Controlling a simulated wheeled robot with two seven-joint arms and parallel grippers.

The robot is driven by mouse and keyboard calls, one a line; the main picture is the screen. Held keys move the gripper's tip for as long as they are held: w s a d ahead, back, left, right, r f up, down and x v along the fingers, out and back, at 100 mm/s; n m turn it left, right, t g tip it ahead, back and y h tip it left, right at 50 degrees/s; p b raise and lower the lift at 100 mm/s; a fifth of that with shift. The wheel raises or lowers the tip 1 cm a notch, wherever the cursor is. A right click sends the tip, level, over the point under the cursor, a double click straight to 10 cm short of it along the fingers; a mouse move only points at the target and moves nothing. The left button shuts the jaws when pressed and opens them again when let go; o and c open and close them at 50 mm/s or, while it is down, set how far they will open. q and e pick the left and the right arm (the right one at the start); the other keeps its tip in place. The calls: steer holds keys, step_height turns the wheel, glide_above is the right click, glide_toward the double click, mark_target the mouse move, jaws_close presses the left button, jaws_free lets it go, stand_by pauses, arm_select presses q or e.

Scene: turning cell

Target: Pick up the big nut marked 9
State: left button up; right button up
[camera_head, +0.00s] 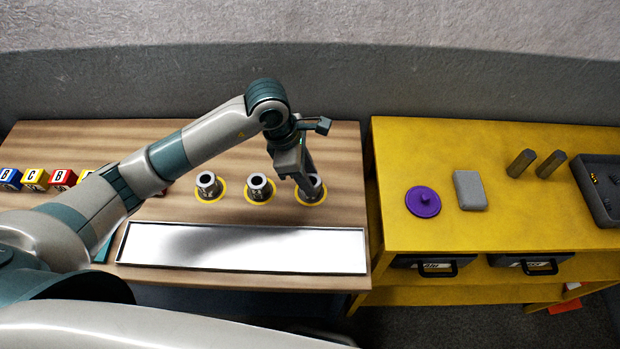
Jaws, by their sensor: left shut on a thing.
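Three grey metal nuts stand in a row on yellow round marks on the wooden table: the left nut (208,186), the middle nut (258,188) and the right nut (315,191). My left gripper (308,188) points down over the right nut and is shut on it. The nut still sits at its yellow mark, partly hidden by the fingers. No number can be read on any of the nuts. My right gripper is not in view.
A long white tray (240,262) lies in front of the nuts. Lettered blocks (33,179) stand at the left. A yellow bench (450,150) adjoins on the right, with a purple lidded disc (423,202), a grey block (469,190), two dark bars (521,163) and a dark tray (588,190).

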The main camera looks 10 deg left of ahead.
mark_target(318, 182)
arm_select(q)
steer(key=shift+r, duration=0.1)
steer(key=shift+r+b, duration=0.75)
steer(key=shift+r, duration=0.1)
steer(key=shift+s+d+r+b, duration=0.15)
steer(key=shift+r+b, duration=0.2)
steer(key=shift+r, duration=0.2)
steer(key=shift+w+d+r+b, duration=0.1)
steer(key=shift+r+b, duration=0.25)
steer(key=shift+r, duration=0.2)
steer(key=s+d+r+b, duration=0.4)
steer(key=s+d+r, duration=0.2)
steer(key=d, duration=0.3)
steer(key=shift+s+d+r, duration=0.15)
steer(key=shift+r, duration=0.35)
